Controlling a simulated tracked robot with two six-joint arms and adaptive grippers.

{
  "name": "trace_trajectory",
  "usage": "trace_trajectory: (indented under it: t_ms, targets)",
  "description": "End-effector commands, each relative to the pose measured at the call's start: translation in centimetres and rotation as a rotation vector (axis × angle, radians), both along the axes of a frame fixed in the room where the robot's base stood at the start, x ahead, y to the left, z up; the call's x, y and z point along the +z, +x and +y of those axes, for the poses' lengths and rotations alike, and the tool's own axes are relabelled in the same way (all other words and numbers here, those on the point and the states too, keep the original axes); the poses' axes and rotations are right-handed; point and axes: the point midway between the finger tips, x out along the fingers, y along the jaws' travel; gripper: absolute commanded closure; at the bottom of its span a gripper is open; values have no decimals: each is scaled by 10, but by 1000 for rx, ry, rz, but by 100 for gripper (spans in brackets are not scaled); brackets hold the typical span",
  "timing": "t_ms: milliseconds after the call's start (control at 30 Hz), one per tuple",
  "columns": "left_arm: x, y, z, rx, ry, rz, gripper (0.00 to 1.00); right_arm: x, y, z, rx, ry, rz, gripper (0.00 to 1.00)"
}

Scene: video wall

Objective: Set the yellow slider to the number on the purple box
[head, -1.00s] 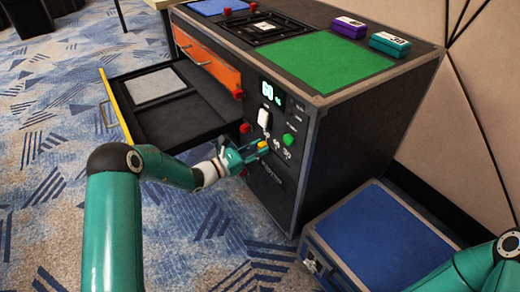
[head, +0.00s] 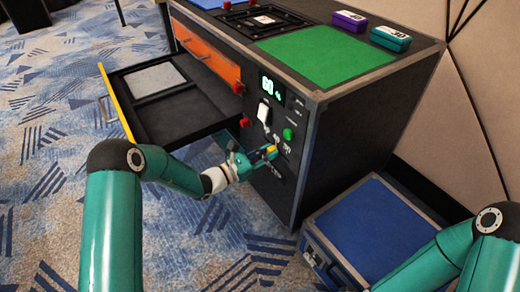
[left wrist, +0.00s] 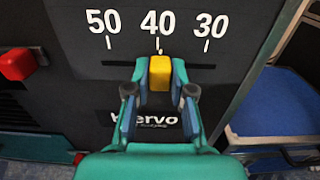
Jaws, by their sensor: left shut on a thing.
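The yellow slider (left wrist: 160,73) sits in a dark horizontal slot on the cabinet's front panel, directly below the 40 mark in the left wrist view. The scale reads 50, 40, 30 from left to right. My left gripper (left wrist: 159,98) is shut on the slider, one finger on each side. In the head view the slider (head: 271,151) shows at the fingertips of my left gripper (head: 262,157). The purple box (head: 350,21) lies on the cabinet top at the back; its white label is too small to read surely. My right gripper is out of view.
A teal box (head: 390,38) lies right of the purple box. The open drawer (head: 185,120) juts out left of my left gripper. A red knob (left wrist: 17,64) and a green button (head: 288,134) are on the panel. A blue-topped case (head: 375,235) stands at right.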

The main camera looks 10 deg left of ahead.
Motion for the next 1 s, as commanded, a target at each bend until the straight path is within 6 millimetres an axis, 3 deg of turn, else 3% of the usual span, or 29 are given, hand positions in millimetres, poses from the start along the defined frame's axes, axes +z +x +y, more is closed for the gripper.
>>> trace_trajectory:
  t_ms: [167,200,333,767,1000]
  targets:
    - [0,0,-1,-2,2,1,100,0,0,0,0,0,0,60]
    - [0,0,-1,-2,2,1,74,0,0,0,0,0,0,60]
    - [0,1,-1,-2,2,1,52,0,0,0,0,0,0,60]
    - [0,-4,5,0,2,1,52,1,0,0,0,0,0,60]
    - [-1,-31,32,3,2,4,52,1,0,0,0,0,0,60]
